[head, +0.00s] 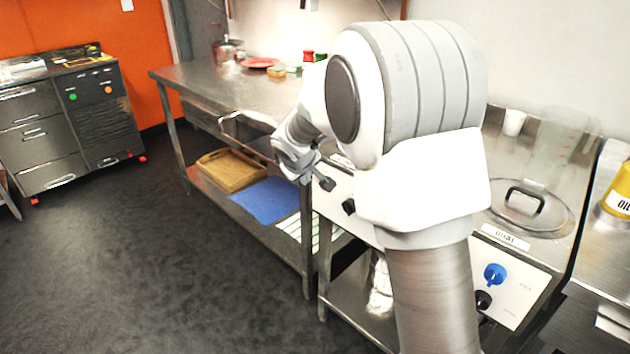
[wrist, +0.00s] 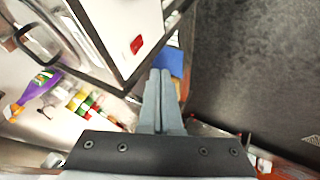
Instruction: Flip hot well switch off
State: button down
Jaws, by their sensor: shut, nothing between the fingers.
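My gripper (head: 326,183) is shut and empty, in front of the counter's white front panel in the head view. In the wrist view its two fingers (wrist: 159,76) lie together, pointing up the picture. A red switch (wrist: 137,44) sits on a white panel (wrist: 120,20) just left of and beyond the fingertips, apart from them in the picture. Its on or off position is too small to tell. A round lid with a black handle (wrist: 37,42) lies left of that panel. My arm covers much of the panel in the head view, and no red switch shows there.
A white control panel with a blue knob (head: 494,273) and a black knob (head: 483,300) stands right of my arm, below a lidded well (head: 530,208). A steel table (head: 190,75) with a blue mat (head: 262,200) below stands left. Dark floor (head: 130,250) is open at left.

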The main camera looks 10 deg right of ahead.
jog(key=shift+f, duration=0.15)
jog(key=shift+w+d+f+b, duration=0.2)
jog(key=shift+w+d+f, duration=0.6)
jog(key=shift+w+f, duration=0.5)
jog(key=shift+w+d+f+b, duration=0.25)
jog(key=shift+w+d+f, duration=0.7)
jog(key=shift+w, duration=0.6)
jog(key=shift+w+d+f+b, duration=0.2)
jog(key=shift+w+d+f, duration=0.5)
jog(key=shift+w+f, duration=0.65)
jog(key=shift+r, duration=0.1)
jog(key=shift+w+d, duration=0.2)
jog(key=shift+r, duration=0.15)
